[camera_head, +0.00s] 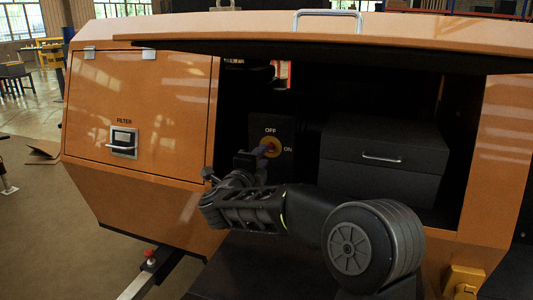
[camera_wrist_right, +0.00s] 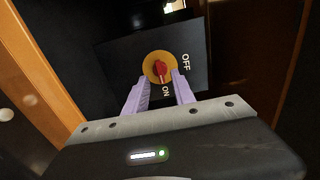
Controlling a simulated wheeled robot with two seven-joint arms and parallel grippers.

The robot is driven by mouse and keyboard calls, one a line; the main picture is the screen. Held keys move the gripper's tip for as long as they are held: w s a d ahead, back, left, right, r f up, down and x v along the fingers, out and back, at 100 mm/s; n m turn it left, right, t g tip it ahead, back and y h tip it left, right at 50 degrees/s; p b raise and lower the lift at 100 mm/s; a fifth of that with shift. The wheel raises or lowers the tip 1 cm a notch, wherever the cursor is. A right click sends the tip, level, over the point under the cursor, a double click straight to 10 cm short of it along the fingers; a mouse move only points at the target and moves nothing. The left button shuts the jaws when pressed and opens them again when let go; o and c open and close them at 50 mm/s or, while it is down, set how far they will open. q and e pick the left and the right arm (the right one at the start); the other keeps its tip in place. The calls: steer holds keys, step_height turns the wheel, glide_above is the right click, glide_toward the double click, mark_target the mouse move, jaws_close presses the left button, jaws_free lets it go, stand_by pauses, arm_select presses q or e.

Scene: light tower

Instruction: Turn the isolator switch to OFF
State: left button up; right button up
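The isolator switch (camera_head: 270,147) is a red handle on a yellow disc, set on a dark panel (camera_head: 285,132) inside the open orange cabinet. OFF is printed above it and ON to its right. In the right wrist view the red handle (camera_wrist_right: 160,71) points toward the ON label. My right gripper (camera_head: 262,152) is at the switch, partly covering it in the head view. In the right wrist view its two lilac fingers (camera_wrist_right: 161,80) are apart, with tips at the disc's near edge, one on each side of the handle's ON end. I cannot tell whether they touch it. My left gripper is not in view.
A dark box (camera_head: 381,158) with a silver handle stands right of the panel inside the cabinet. A closed FILTER door (camera_head: 140,100) is to the left. The raised cover (camera_head: 330,47) hangs over the opening. An orange side wall (camera_wrist_right: 40,65) shows in the right wrist view.

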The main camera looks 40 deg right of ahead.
steer(key=x, duration=0.4)
jaws_close()
stand_by(0.4)
